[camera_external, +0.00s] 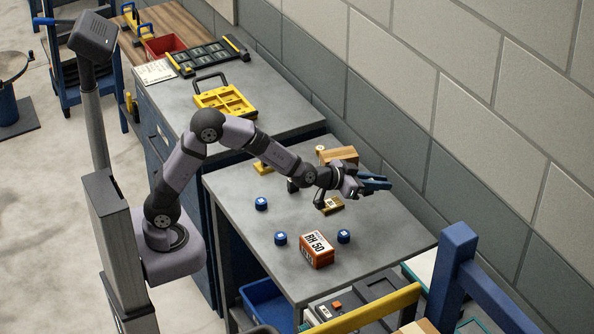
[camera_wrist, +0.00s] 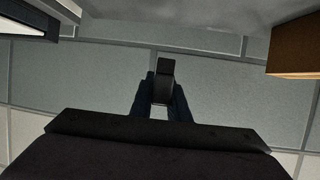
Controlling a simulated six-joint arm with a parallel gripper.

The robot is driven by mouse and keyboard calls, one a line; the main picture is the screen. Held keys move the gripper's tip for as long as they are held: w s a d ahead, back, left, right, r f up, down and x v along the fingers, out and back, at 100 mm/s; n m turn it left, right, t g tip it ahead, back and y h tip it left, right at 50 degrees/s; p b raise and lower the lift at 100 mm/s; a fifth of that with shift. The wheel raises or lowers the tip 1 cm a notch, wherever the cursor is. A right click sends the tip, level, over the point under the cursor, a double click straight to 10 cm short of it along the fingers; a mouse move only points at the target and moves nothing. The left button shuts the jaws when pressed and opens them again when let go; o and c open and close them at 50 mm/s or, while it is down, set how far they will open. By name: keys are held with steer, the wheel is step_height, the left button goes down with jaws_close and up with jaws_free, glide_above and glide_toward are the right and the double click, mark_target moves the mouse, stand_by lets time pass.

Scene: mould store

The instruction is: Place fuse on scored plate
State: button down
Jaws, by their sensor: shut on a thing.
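My gripper (camera_external: 374,184) is above the right part of the grey table, its blue fingers pointing toward the wall. In the wrist view, its dark fingers (camera_wrist: 162,98) are shut on a small black piece, which I take as the fuse (camera_wrist: 164,68). The piece sticks out past the fingertips. In the external view I cannot make the fuse out between the fingers. I cannot tell for sure which thing is the scored plate. A small tan piece with a pale label (camera_external: 331,206) lies on the table below the wrist.
An orange box marked RH 50 (camera_external: 317,252) and blue round tins (camera_external: 261,204), (camera_external: 280,239), (camera_external: 343,237) stand on the table (camera_external: 250,225). A wooden block (camera_external: 339,155) is at the back. The wall is close behind.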

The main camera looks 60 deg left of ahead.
steer(key=a+r, duration=0.4)
steer(key=n+y+p, duration=0.1)
steer(key=y, duration=0.1)
glide_above(334, 204)
steer(key=w, duration=0.3)
step_height(334, 204, down, 2)
steer(key=shift+a+f, duration=0.2)
steer(key=shift+f, duration=2.35)
steer(key=shift+a+f, duration=0.15)
steer(key=shift+f, duration=2.35)
steer(key=shift+f, duration=0.1)
steer(key=shift+f, duration=0.15)
steer(key=c, duration=1.7)
jaws_free()
